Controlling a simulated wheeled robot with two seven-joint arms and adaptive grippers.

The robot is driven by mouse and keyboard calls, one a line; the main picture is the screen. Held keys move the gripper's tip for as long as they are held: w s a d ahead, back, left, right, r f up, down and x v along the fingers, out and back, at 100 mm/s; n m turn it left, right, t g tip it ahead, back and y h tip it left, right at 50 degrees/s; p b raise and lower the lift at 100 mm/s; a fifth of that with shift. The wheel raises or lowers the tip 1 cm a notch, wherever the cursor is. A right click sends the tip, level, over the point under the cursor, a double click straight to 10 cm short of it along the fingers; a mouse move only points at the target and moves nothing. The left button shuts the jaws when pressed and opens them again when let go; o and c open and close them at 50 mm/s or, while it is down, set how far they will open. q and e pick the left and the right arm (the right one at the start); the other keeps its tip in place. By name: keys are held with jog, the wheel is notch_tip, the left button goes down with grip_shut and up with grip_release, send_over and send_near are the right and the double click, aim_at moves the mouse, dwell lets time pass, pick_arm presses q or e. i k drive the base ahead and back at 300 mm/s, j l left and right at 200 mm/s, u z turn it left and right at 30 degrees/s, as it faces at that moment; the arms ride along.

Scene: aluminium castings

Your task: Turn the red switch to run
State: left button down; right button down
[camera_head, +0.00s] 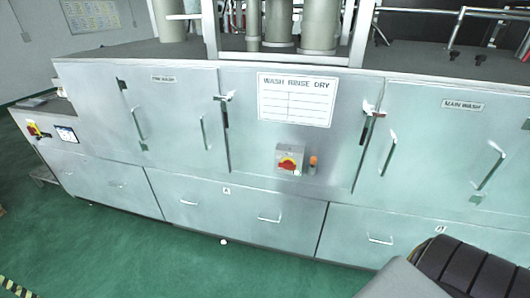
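The box is below the "WASH RINSE DRY" sign (296,99). The switch's exact position and any markings are too small to read. A second red and yellow switch (35,130) is on the machine's far left end, beside a small screen (67,134). Neither of my grippers is in view.
A small orange-topped part (313,162) is just right of the switch box. Door handles (489,165) and latches stick out from the front. Green floor (150,255) in front is mostly clear, with a small white object (223,242) near the machine's base.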

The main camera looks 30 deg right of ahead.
aim_at(287, 165)
jog(key=z, duration=1.3)
